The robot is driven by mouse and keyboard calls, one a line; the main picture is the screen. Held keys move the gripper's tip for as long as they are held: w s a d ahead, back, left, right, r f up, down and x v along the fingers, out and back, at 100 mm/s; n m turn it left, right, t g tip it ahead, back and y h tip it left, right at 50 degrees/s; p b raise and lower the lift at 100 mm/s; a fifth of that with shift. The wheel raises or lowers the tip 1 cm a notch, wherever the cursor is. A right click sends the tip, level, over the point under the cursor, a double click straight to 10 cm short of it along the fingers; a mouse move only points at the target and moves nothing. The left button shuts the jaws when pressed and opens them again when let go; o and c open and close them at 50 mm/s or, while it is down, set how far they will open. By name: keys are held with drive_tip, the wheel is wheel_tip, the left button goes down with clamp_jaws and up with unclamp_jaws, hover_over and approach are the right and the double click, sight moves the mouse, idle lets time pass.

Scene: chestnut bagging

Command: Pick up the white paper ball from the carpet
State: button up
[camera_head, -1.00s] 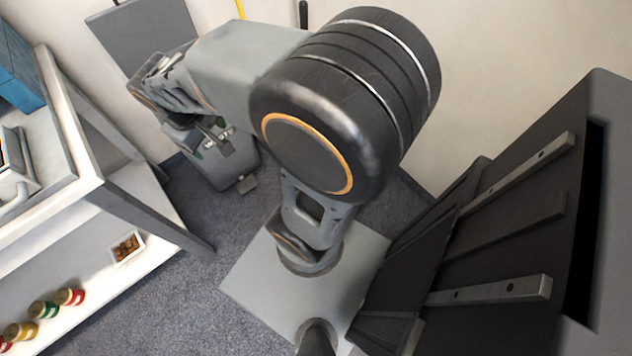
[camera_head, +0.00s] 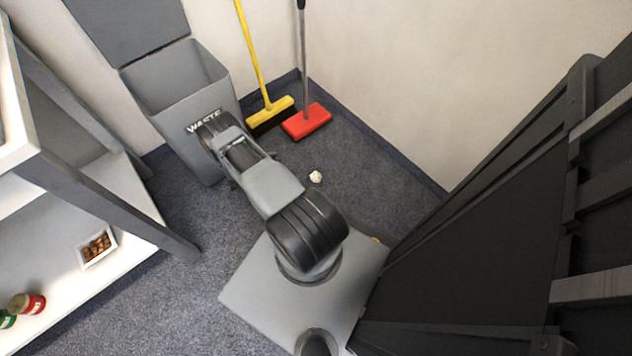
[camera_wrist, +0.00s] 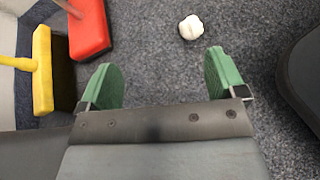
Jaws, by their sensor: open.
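The white paper ball (camera_head: 316,176) lies on the dark grey carpet (camera_head: 372,180), to the right of my arm in the head view. In the wrist view the paper ball (camera_wrist: 191,27) is crumpled and lies beyond my fingertips, a little right of centre. My gripper (camera_wrist: 160,82) has two green fingers spread wide with nothing between them. It is apart from the ball.
A grey waste bin (camera_head: 178,85) with its lid up stands at the upper left. A yellow broom (camera_head: 270,112) and a red broom (camera_head: 307,122) lean by the wall near the ball. A shelf unit (camera_head: 110,190) is on the left. Carpet around the ball is clear.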

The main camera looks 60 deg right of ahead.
sight(312, 177)
drive_tip(key=s+f, duration=0.2)
drive_tip(key=f, duration=0.1)
drive_tip(key=s+f+n+b, duration=0.1)
drive_tip(key=f, duration=0.3)
drive_tip(key=s+f+n+h, duration=0.1)
drive_tip(key=s+f, duration=0.1)
drive_tip(key=f, duration=0.1)
drive_tip(key=shift+s+d+f+t+b, duration=0.2)
drive_tip(key=shift+s+f+t+b, duration=0.1)
drive_tip(key=shift+s, duration=0.05)
drive_tip(key=shift+n, duration=0.4)
drive_tip(key=b+x, duration=0.1)
drive_tip(key=x, duration=0.3)
drive_tip(key=b+x, duration=0.1)
drive_tip(key=x, duration=0.2)
drive_tip(key=shift+s+d+f, duration=0.1)
drive_tip(key=shift+s+f, duration=0.2)
drive_tip(key=shift+f, duration=0.15)
drive_tip(key=shift+b+x, duration=1.45)
drive_tip(key=shift+x, duration=1.7)
drive_tip(key=shift+r, duration=0.2)
drive_tip(key=shift+c, duration=0.4)
drive_tip(key=c, duration=0.9)
